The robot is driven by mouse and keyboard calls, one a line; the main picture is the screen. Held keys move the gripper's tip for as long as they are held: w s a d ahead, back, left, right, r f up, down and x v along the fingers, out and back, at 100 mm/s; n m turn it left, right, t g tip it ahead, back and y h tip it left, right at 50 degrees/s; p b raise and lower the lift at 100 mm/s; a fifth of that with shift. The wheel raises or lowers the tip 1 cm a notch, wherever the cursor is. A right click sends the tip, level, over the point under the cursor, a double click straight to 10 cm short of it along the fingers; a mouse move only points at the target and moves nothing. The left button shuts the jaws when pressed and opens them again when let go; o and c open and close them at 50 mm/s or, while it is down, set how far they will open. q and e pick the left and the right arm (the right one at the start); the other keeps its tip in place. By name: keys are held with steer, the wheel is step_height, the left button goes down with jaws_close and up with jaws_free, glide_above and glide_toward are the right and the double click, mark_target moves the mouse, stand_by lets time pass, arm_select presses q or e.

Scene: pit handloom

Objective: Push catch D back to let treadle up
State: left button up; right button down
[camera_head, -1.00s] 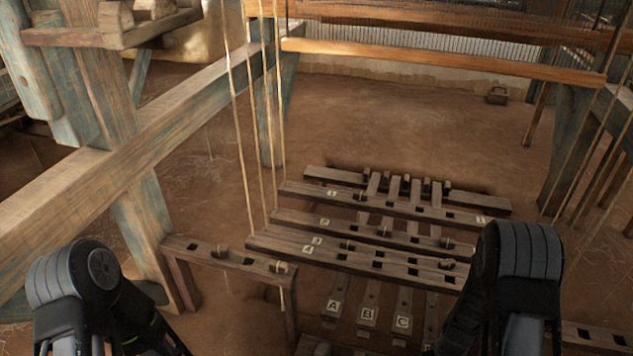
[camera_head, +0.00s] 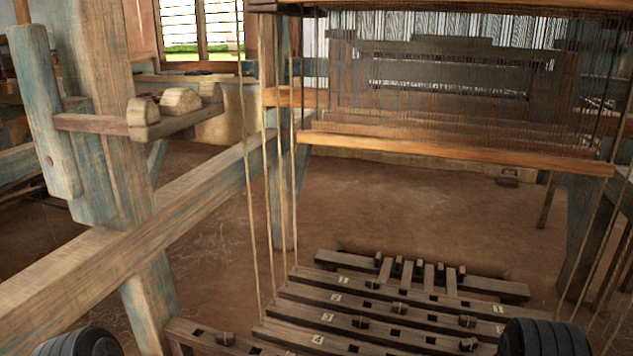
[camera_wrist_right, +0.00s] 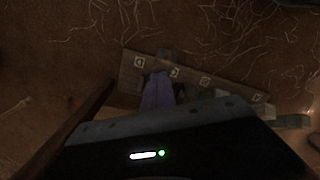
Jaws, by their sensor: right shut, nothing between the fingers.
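In the right wrist view, a brown wooden board (camera_wrist_right: 225,88) carries a row of pale letter labels. The leftmost label (camera_wrist_right: 139,62) looks like a D; the others are small and hard to read. My right gripper (camera_wrist_right: 157,80) is shut and empty, its purple-grey fingers together, with the tips over the board close to the D label. I cannot tell whether they touch anything. Catch D itself cannot be made out, and the dark gripper body hides what lies below the board. The lettered treadles are out of the head view. My left gripper is not in view.
Numbered slotted wooden bars (camera_head: 375,310) with small pegs lie low in the head view. A long beam (camera_head: 130,235) crosses at left, with hanging cords (camera_head: 270,190) beside it. The warp and reed (camera_head: 440,90) hang above. Bare earth floor (camera_head: 420,210) lies behind the bars.

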steer(key=shift+s+a+r+p, duration=0.1)
steer(key=shift+s+r+p, duration=0.1)
steer(key=shift+r+p, duration=0.55)
steer(key=shift+s+a+r+p, duration=0.1)
steer(key=shift+s+r+p, duration=0.1)
steer(key=shift+r+p, duration=0.6)
steer(key=shift+s+r+p, duration=0.2)
steer(key=shift+r+p, duration=0.25)
steer(key=shift+r, duration=0.55)
